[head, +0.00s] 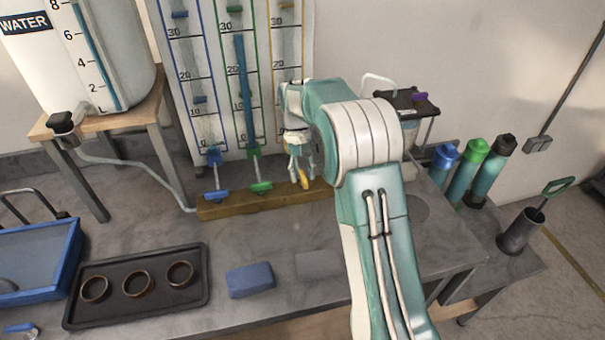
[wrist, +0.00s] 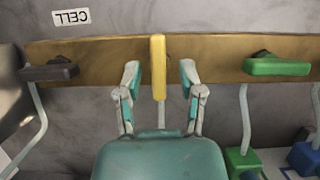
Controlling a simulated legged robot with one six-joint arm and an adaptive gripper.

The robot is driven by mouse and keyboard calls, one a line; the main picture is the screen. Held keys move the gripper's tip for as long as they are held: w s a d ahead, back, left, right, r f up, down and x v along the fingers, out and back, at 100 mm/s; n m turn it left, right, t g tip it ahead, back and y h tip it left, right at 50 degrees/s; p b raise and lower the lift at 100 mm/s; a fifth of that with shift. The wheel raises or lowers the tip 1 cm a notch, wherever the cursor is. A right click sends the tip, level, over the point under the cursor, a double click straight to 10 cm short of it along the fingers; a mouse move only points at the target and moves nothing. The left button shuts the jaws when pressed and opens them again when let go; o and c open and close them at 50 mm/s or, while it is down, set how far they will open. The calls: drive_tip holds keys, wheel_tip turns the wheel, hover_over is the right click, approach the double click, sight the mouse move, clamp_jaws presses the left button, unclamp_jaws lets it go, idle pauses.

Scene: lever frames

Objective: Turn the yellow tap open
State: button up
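The yellow tap (wrist: 158,66) is a narrow handle that stands vertically in the wrist view, across the wooden board. My gripper (wrist: 160,80) is open, with one finger on each side of the yellow handle. A gap shows between each finger and the handle. In the head view the yellow tap (head: 304,181) shows as a small strip beside the fingers of my gripper (head: 300,168). My arm hides the area to its right.
A green tap (wrist: 277,67) and a black tap (wrist: 48,71) lie along the wooden board (wrist: 100,48) on either side. A blue tap (head: 216,195) is further left. A black tray (head: 120,312) with 3 rings and a blue block (head: 250,280) lie in front.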

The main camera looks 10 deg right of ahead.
sight(302, 175)
wheel_tip(302, 175, up, 10)
idle(0.7)
drive_tip(key=s+r+t, duration=0.5)
drive_tip(key=s+r, duration=0.4)
drive_tip(key=s, duration=0.4)
drive_tip(key=s+f+t, duration=0.4)
drive_tip(key=s+t, duration=0.1)
drive_tip(key=s, duration=1.2)
